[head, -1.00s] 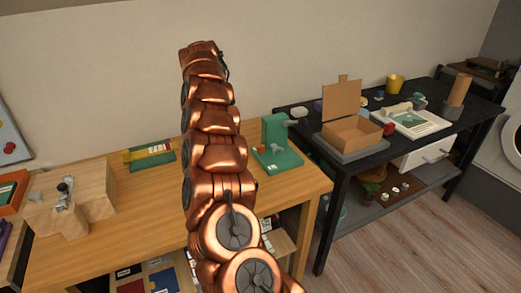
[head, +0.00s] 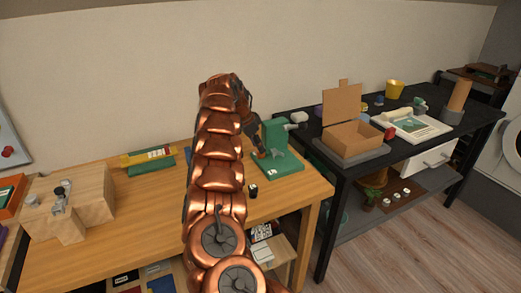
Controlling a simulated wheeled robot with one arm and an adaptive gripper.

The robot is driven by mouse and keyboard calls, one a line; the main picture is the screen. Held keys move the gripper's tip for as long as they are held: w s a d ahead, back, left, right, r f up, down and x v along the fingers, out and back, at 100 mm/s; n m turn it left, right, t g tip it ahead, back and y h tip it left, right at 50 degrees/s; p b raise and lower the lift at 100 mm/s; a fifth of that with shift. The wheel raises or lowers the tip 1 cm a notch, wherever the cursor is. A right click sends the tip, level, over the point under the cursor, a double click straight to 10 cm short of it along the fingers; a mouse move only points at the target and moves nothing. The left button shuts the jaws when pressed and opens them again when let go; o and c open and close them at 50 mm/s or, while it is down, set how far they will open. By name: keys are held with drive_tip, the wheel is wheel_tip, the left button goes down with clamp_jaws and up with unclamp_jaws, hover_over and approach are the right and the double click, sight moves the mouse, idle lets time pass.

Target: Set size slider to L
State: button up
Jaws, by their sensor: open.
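A green stand (head: 276,135) with an upright block and a flat base (head: 285,166) is at the right end of the wooden table. A small grey knob-like part shows on its side. A green strip with a yellow bar and a white label (head: 150,156) lies at the back of the table, left of my arm. I cannot read any size marks, so I cannot tell which piece carries the size slider. My gripper (head: 262,152) is open and points down just left of the green stand. My arm hides part of the table, and I cannot tell whether the fingers touch the stand.
A wooden block with metal fittings (head: 68,200) stands at the table's left. A small black cup-like item (head: 253,191) sits near the front edge. The black desk (head: 335,165) on the right holds an open cardboard box (head: 352,135) and a yellow cup (head: 394,89).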

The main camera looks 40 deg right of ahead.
drive_tip(key=shift+x, duration=1.45)
clamp_jaws()
